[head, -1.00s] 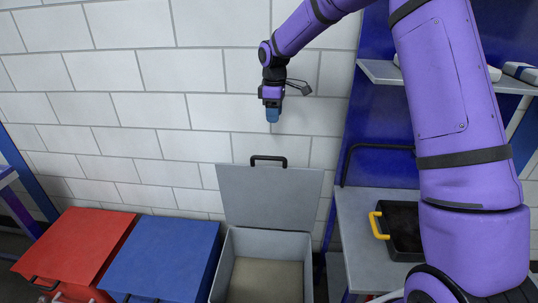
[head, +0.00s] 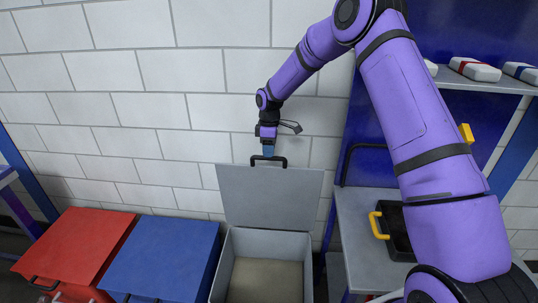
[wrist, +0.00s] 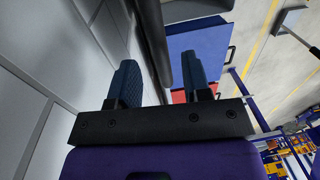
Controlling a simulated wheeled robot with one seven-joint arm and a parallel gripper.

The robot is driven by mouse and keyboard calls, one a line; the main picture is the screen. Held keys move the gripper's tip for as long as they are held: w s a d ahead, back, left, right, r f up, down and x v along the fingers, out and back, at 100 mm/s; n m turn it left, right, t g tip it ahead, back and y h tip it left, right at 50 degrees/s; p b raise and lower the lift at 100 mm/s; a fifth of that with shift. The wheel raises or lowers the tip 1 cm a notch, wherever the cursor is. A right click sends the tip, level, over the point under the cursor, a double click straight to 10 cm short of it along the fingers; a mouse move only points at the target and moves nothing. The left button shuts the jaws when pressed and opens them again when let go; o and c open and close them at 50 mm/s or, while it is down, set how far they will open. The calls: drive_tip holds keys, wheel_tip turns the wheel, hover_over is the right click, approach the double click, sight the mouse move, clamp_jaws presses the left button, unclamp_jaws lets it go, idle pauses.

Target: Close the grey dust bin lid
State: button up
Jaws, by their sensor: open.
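The grey dust bin (head: 235,275) stands open on the floor by the wall. Its grey lid (head: 268,198) is tipped up and back, nearly upright, with a black bar handle (head: 283,160) on its top edge. My gripper (head: 269,153) points down at this handle, its blue fingertips at the bar's height. In the wrist view my gripper (wrist: 160,75) is open. A dark bar (wrist: 153,40), seemingly the handle, runs between the two fingers, with no clear grip on it. Whether the fingers touch it cannot be told.
A blue-lidded bin (head: 160,258) and a red-lidded bin (head: 75,250) stand shut to the left. A grey bench (head: 355,225) with a black tray (head: 393,235) with yellow handles is at right. A white block wall (head: 130,100) is close behind the lid.

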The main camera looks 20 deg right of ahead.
drive_tip(key=shift+s+f, duration=0.15)
drive_tip(key=shift+f, duration=1.05)
drive_tip(key=shift+c, duration=0.3)
clamp_jaws()
drive_tip(key=shift+a, duration=0.1)
